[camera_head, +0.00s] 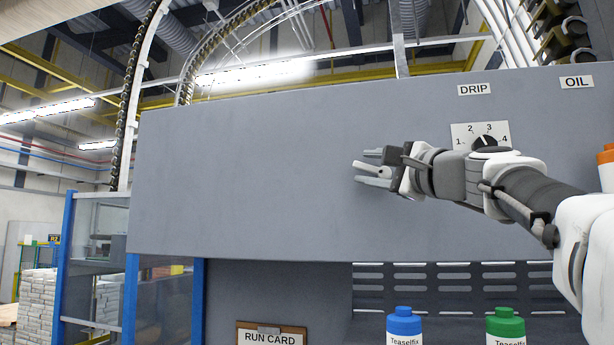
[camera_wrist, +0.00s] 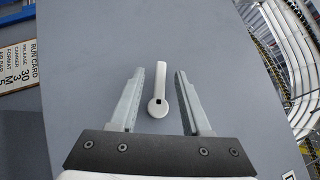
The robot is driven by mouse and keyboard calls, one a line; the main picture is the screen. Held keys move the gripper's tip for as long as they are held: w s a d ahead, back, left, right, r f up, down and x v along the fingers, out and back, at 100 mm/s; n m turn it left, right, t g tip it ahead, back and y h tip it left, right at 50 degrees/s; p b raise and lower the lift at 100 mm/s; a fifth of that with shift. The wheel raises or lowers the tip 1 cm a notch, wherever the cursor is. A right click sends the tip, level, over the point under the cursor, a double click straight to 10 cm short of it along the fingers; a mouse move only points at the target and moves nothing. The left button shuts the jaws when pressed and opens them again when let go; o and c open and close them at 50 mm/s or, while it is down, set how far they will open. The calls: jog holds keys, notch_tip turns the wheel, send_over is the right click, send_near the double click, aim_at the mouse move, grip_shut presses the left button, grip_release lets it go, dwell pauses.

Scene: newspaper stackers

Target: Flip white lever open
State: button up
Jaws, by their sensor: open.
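In the wrist view the white lever (camera_wrist: 161,78) lies against a grey panel (camera_wrist: 85,60). Its round pivot end, with a small dark square, is nearer my gripper, and its handle points to the top of the picture. My gripper (camera_wrist: 170,72) is open, with one finger on each side of the lever and a visible gap to both. In the head view my gripper (camera_head: 364,167) reaches left in front of the grey panel. A thin pale piece shows between its fingers; I cannot clearly tell there whether it is the lever.
A numbered dial (camera_head: 485,141) under the DRIP label is partly hidden by my arm. Blue-capped (camera_head: 404,324) and green-capped (camera_head: 505,325) bottles stand below. A RUN CARD clipboard (camera_head: 271,337) hangs lower left. The panel left of my gripper is bare.

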jog(key=shift+w+a+r, duration=0.15)
jog(key=shift+w+a, duration=0.1)
jog(key=shift+w, duration=0.35)
grip_shut()
